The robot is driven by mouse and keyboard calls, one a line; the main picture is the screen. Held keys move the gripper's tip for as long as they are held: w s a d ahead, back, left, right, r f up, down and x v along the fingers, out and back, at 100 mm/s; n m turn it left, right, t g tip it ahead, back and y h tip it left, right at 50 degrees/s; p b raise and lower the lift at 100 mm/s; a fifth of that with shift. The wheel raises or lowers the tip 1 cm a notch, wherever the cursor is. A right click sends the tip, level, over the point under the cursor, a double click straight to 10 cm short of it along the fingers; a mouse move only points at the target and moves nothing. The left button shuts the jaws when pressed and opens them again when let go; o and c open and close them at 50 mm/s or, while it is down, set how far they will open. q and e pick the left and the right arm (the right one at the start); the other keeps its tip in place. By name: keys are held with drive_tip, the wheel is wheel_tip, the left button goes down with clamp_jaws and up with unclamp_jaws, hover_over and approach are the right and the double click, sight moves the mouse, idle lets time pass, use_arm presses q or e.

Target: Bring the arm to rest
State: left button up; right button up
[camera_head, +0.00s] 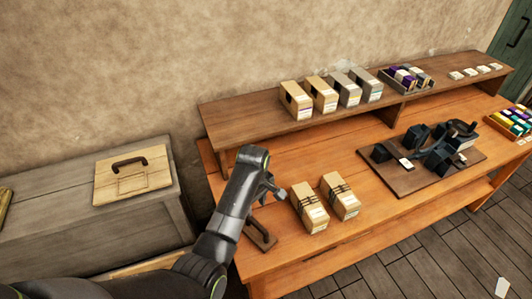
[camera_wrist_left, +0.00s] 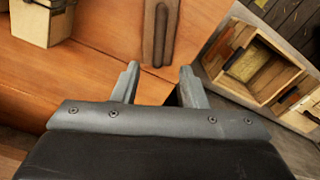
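My left arm comes in from the left in the head view. Its gripper (camera_head: 273,189) is above the left end of the orange wooden workbench (camera_head: 270,165), left of two strapped cardboard boxes. In the left wrist view the two fingers of the left gripper (camera_wrist_left: 160,70) stand apart with nothing between them. A brown wooden piece with a dark bar (camera_head: 260,235) lies on the bench just below the gripper. It also shows in the wrist view (camera_wrist_left: 160,32), beyond the fingertips. My right gripper is out of view.
Two strapped boxes (camera_head: 309,207) (camera_head: 340,195) stand right of the gripper. A dark press-like device on a board (camera_head: 410,178) is farther right. A shelf (camera_head: 250,110) holds several cartons. A grey chest (camera_head: 60,225) with a handled lid (camera_head: 133,185) is left. An open crate (camera_wrist_left: 258,65) shows in the wrist view.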

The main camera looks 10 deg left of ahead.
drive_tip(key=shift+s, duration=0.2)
